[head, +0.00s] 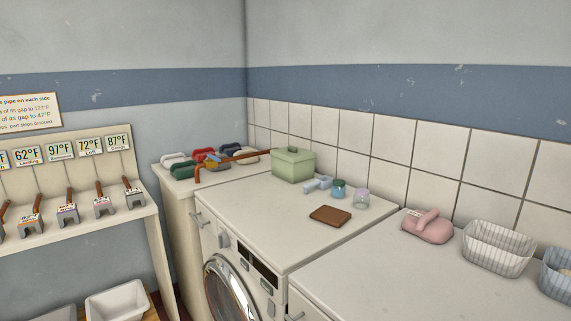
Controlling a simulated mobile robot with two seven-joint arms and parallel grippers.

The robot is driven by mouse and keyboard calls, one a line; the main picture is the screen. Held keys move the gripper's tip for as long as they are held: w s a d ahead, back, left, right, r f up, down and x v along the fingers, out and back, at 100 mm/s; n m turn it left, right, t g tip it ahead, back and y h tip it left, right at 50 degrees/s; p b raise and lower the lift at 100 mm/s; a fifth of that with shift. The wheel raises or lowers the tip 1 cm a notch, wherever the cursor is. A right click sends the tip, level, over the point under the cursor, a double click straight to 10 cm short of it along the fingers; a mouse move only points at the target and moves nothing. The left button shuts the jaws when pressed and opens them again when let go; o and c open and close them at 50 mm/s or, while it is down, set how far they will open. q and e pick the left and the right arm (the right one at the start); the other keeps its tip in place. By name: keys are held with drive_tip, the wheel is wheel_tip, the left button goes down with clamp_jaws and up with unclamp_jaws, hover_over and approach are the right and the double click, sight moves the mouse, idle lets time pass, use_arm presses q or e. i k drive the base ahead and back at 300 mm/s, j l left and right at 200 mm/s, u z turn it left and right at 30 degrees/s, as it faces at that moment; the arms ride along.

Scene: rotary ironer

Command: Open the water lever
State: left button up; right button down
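I cannot pick out a water lever for certain in the head view. A row of grey clamp-like pieces with copper-brown bars (68,213) stands on the shelf at the left, under temperature cards (61,149). A front-loading washing machine (247,255) stands in the middle, with a round glass door (229,293) and a control panel. A long copper-brown bar with a bend (235,158) lies on the back left counter, beside a green lidded box (293,165). Neither of my grippers is in view.
The machine top holds a brown block (330,215), a light blue item (317,184) and two small jars (339,188). A pink item (428,227) and a wire basket (498,248) are at the right. A white bin (117,303) is low at the left. The front right counter is clear.

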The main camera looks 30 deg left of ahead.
sight(211, 157)
drive_tip(key=i+j+u, duration=0.15)
drive_tip(key=j+u, duration=0.3)
drive_tip(key=i+j+u, duration=0.2)
drive_tip(key=u, duration=0.25)
drive_tip(key=i+j+u, duration=0.25)
drive_tip(key=j+u, duration=0.2)
drive_tip(key=i+l, duration=0.05)
